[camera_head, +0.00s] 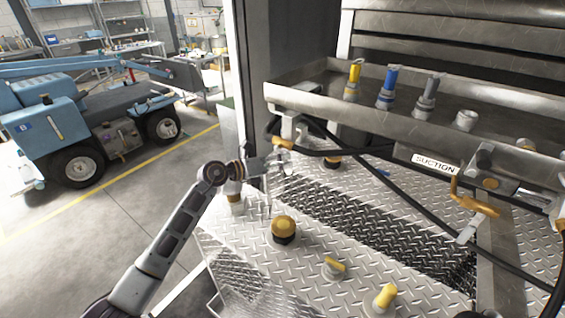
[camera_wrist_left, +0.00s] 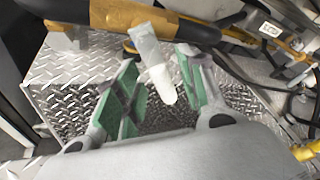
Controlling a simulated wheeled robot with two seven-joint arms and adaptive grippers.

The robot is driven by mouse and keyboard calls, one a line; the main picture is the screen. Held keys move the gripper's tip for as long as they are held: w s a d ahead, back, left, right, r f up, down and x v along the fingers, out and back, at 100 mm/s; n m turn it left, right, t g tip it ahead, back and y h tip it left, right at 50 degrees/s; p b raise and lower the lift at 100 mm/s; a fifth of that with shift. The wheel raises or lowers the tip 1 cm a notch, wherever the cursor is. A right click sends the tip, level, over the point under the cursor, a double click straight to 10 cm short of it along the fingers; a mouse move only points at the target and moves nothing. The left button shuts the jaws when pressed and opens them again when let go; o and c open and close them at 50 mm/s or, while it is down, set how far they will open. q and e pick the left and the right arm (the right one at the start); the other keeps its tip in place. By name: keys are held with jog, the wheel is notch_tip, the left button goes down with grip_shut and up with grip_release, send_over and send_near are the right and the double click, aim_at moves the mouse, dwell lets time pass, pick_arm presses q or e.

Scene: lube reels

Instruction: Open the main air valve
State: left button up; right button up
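A valve lever with a pale grey handle (camera_wrist_left: 157,68) hangs down from a brass-coloured pipe fitting (camera_wrist_left: 120,14) in the left wrist view. My left gripper (camera_wrist_left: 158,75) is open, with its green-padded fingers on either side of the handle. A gap shows between the handle and each finger. In the head view, my left gripper (camera_head: 279,163) is just below the pipe fitting (camera_head: 290,128) at the left end of the metal tray. The lever is hard to make out there. I cannot tell whether this is the main air valve. My right gripper is not in view.
A metal tray (camera_head: 330,108) with coloured nozzles overhangs the diamond-plate deck (camera_head: 300,262). Yellow-topped caps (camera_head: 284,228) stand on the deck. Black hoses (camera_head: 390,185) cross it.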

pick_arm(q)
jog(key=v, duration=1)
jog(key=shift+s+a, duration=0.2)
jog(key=shift+a, duration=0.1)
jog(key=shift+r, duration=0.1)
